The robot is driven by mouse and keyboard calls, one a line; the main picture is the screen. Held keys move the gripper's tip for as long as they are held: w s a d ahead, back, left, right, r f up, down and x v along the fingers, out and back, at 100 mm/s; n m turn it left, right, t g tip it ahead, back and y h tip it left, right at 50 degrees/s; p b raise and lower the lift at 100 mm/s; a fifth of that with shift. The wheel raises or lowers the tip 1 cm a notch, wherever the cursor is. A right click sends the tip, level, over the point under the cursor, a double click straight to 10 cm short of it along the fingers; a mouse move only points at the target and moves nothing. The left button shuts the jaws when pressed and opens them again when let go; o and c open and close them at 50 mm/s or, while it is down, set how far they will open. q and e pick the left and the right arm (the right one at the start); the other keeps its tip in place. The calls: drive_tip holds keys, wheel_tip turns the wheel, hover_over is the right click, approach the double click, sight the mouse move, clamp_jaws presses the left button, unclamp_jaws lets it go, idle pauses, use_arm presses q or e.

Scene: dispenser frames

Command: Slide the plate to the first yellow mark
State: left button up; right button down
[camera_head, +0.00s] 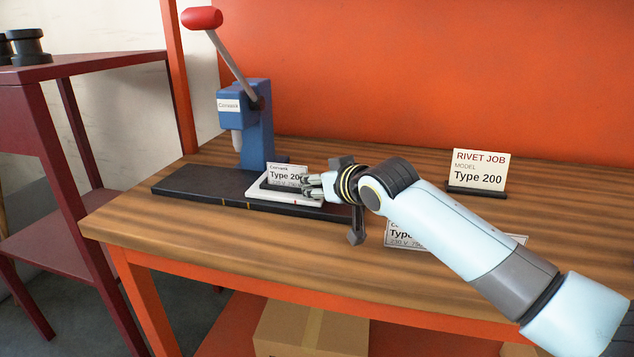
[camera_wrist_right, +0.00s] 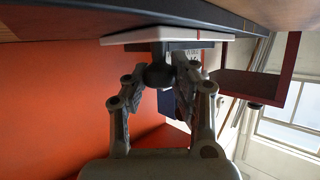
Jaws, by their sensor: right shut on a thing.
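The white plate (camera_head: 272,194), labelled "Type 200", lies on the black base rail (camera_head: 190,184) in front of the blue press (camera_head: 257,125). Its front edge carries a small red line (camera_head: 295,203), also visible in the wrist view (camera_wrist_right: 197,38). Two yellow marks show on the rail's front edge, one farther left (camera_head: 222,202) and one (camera_head: 253,206) near the plate's left end. The red line is right of both. My right gripper (camera_head: 309,186) is shut on the plate's dark knob (camera_wrist_right: 158,76), at the plate's right side. My left gripper is out of view.
A "RIVET JOB" sign (camera_head: 478,168) stands at the right rear. Another labelled plate (camera_head: 402,236) lies on the wooden table (camera_head: 330,275), partly hidden by my right arm. The press lever has a red knob (camera_head: 202,18). The rail left of the plate is clear.

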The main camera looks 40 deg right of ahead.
sight(272, 192)
idle(0.3)
drive_tip(key=w+a, duration=0.4)
drive_tip(key=w, duration=0.1)
drive_tip(key=w+a, duration=0.2)
drive_tip(key=shift+w+a+p, duration=0.25)
drive_tip(key=shift+w+p, duration=0.05)
drive_tip(key=shift+w, duration=0.05)
drive_tip(key=c, duration=1.1)
unclamp_jaws()
drive_tip(key=shift+o, duration=0.2)
drive_tip(key=d+v, duration=0.1)
drive_tip(key=v, duration=1.1)
drive_tip(key=shift+a, duration=0.4)
